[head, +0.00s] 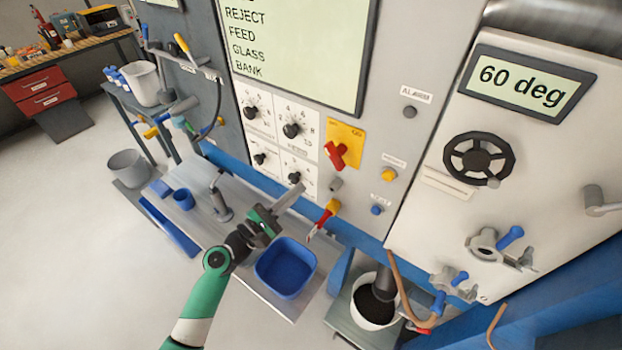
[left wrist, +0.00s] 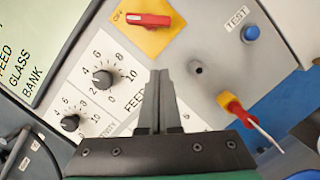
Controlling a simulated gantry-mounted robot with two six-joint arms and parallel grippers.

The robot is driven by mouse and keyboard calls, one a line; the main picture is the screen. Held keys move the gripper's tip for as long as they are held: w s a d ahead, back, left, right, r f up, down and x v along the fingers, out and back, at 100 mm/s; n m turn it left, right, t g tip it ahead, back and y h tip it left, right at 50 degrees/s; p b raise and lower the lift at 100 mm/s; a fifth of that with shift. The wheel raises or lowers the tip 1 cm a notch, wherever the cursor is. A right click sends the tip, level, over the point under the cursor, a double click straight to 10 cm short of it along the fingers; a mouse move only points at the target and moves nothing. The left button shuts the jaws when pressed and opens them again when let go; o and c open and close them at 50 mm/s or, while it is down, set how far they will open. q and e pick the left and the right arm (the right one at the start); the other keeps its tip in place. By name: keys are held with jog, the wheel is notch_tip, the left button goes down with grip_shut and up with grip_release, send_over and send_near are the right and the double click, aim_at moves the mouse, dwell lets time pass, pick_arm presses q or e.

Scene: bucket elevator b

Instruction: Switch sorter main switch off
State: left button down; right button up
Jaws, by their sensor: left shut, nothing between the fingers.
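The main switch is a red rotary handle (head: 336,153) on a yellow plate (head: 349,134) on the grey control panel. In the left wrist view the red handle (left wrist: 148,20) lies at the top, level across the picture, on its yellow plate (left wrist: 152,38). My left gripper (head: 298,188) is shut and empty, below and left of the switch in the head view. In the left wrist view its fingertips (left wrist: 159,73) point toward the panel, apart from the handle. My right gripper is not in view.
Black knobs (head: 291,130) sit left of the switch. A grey stub (head: 335,184) and a red-and-yellow handled tool (head: 330,208) are below it. A blue button (head: 376,210) and yellow button (head: 389,174) are to its right. A blue bin (head: 286,267) stands beneath my left gripper.

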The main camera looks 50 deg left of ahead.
pick_arm(q)
jog(key=v, duration=0.3)
jog(key=shift+a, duration=0.1)
dwell(0.4)
